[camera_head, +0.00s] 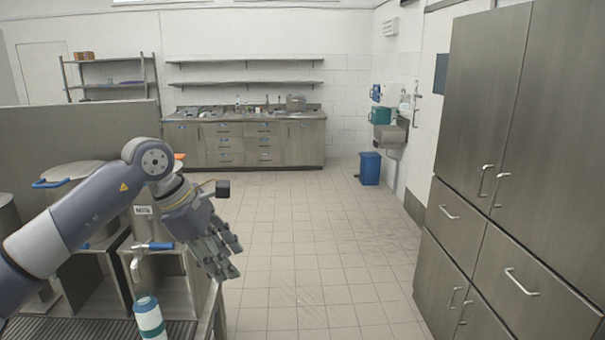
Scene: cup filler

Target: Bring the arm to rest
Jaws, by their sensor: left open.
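My left arm (75,213) comes in from the left and reaches over the metal counter unit. Its gripper (228,262) hangs at the right edge of that unit, pointing down and to the right. The gripper is open, and no object shows between its fingers. A white and teal cup (149,318) stands on the dark slatted tray (95,331) below a tap with a blue handle (153,246). The gripper is apart from the cup, above and to its right. My right gripper is not in view.
Metal pots with blue handles (72,172) stand behind and beside my arm. Tall metal cabinets (497,150) line the right side. A blue bin (370,168) stands by the wall sink (390,133). A drawer counter (245,144) is at the back. The tiled floor (310,240) between is clear.

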